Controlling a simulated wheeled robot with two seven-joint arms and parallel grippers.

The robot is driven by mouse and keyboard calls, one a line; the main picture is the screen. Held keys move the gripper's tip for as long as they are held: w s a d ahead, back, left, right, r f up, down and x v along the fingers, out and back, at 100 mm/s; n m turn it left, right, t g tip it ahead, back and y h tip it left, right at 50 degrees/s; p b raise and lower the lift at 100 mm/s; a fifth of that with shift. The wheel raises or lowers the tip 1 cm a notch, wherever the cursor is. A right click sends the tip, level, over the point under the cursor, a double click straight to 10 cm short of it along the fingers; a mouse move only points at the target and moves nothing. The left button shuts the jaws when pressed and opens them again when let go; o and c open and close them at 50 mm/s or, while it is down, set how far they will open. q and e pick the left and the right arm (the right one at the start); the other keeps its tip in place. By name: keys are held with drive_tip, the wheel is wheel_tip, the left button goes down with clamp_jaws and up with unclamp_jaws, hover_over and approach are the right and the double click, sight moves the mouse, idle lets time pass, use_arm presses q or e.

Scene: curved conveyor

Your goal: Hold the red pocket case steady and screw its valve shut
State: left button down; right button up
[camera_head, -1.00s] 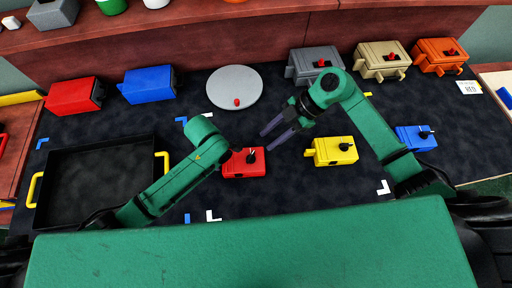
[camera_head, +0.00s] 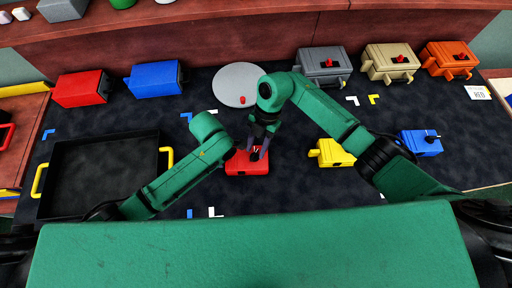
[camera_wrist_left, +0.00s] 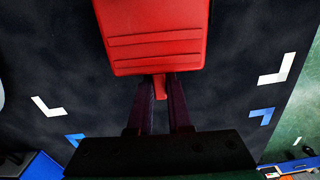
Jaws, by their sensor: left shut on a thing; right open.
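The red pocket case (camera_head: 246,168) lies on the dark mat in front of me. It also shows large in the left wrist view (camera_wrist_left: 155,45), with two ridges across its face. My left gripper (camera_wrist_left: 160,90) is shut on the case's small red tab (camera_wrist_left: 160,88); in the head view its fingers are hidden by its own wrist. My right gripper (camera_head: 259,151) is open, pointing down over the top of the case, its fingers either side of the dark valve. The valve is mostly covered by these fingers, and I cannot tell whether they touch it.
A yellow case (camera_head: 337,154) stands just right of the red case, partly behind my right arm. A blue case (camera_head: 421,143) is farther right. A black tray (camera_head: 97,137) with yellow handles is at left. A grey disc (camera_head: 237,83) lies behind.

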drive_tip(key=shift+s+f, duration=0.15)
drive_tip(key=shift+f, duration=0.2)
clamp_jaws()
drive_tip(key=shift+a+n, duration=0.1)
drive_tip(key=shift+n, duration=0.3)
drive_tip(key=n+h, duration=0.1)
drive_tip(key=n, duration=0.1)
drive_tip(key=shift+a+n+g, duration=0.1)
drive_tip(key=shift+n+g, duration=0.2)
drive_tip(key=shift+a+n+h, duration=0.15)
drive_tip(key=shift+n+h, duration=0.55)
drive_tip(key=shift+n, duration=0.9)
unclamp_jaws()
